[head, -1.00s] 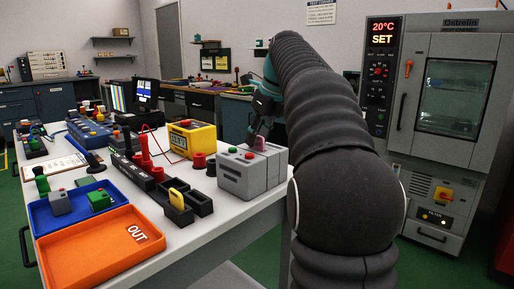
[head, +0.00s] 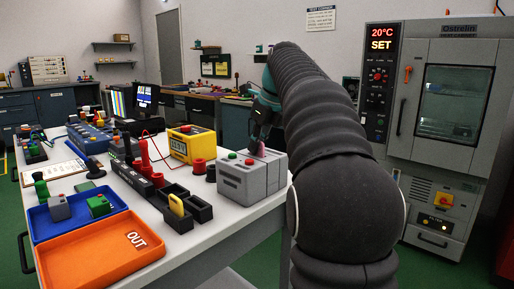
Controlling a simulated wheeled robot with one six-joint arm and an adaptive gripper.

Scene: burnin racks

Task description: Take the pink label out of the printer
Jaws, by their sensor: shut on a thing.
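The printer (head: 245,184) is a grey box with a green and a red button on top, near the right edge of the white table. The pink label (head: 258,150) stands up at the top of the printer. My gripper (head: 259,146) comes down from above, with its dark fingers at the label, and is shut on it. The label's lower end is hidden at the printer's top, so I cannot tell how much is still inside. My arm covers the space to the right of the printer.
An orange OUT tray (head: 95,255) and a blue tray (head: 80,214) lie at the front left. A yellow meter (head: 192,143) stands behind the printer, with red posts close by. A black holder with a yellow piece (head: 176,205) sits left of the printer. A grey oven (head: 455,120) stands at the right.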

